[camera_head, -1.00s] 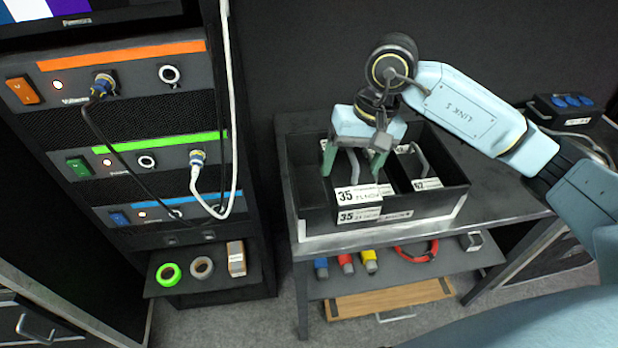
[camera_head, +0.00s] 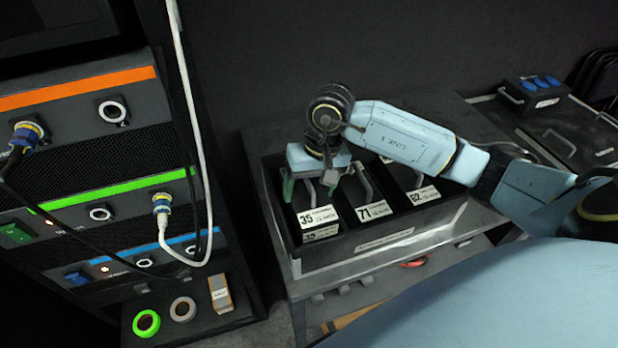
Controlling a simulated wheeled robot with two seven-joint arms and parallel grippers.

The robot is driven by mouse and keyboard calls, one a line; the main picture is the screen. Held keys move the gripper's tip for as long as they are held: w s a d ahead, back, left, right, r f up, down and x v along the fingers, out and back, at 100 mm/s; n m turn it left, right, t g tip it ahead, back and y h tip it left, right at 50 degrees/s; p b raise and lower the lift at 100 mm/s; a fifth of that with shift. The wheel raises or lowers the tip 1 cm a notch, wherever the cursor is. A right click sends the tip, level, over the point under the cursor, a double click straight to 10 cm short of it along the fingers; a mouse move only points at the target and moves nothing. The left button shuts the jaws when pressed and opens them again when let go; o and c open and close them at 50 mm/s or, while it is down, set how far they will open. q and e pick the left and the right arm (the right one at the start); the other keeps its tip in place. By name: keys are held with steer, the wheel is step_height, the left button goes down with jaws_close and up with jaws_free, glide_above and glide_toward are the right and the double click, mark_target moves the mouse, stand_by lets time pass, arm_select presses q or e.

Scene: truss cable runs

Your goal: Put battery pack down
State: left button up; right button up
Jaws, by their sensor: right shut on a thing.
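My right gripper (camera_head: 317,188) is shut on the grey handle of the battery pack labelled 35 (camera_head: 318,218). This dark pack is at the left end of a black crate (camera_head: 275,225), directly above or in the compartment with the matching 35 label. I cannot tell whether its underside touches the crate floor. The pack labelled 71 (camera_head: 373,211) stands in the middle, and the pack labelled 62 (camera_head: 423,195) stands at the right. Both have grey handles. My left gripper is not in view.
The crate stands on a dark table (camera_head: 470,125). A black box with blue sockets (camera_head: 535,92) is at the back right. At left is a rack (camera_head: 120,225) with cables, a hanging white cable (camera_head: 185,90), and a shelf with a green tape roll (camera_head: 146,323).

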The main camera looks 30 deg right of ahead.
mark_target(309, 198)
steer(key=shift+w+f, duration=0.1)
steer(key=shift+f, duration=1.75)
steer(key=o, duration=1.6)
steer(key=shift+f, duration=0.15)
steer(key=r, duration=0.4)
steer(key=d+r, duration=0.1)
steer(key=r, duration=0.3)
steer(key=d+r, duration=0.1)
steer(key=r, duration=0.3)
steer(key=shift+s+d, duration=0.1)
steer(key=shift+s, duration=0.3)
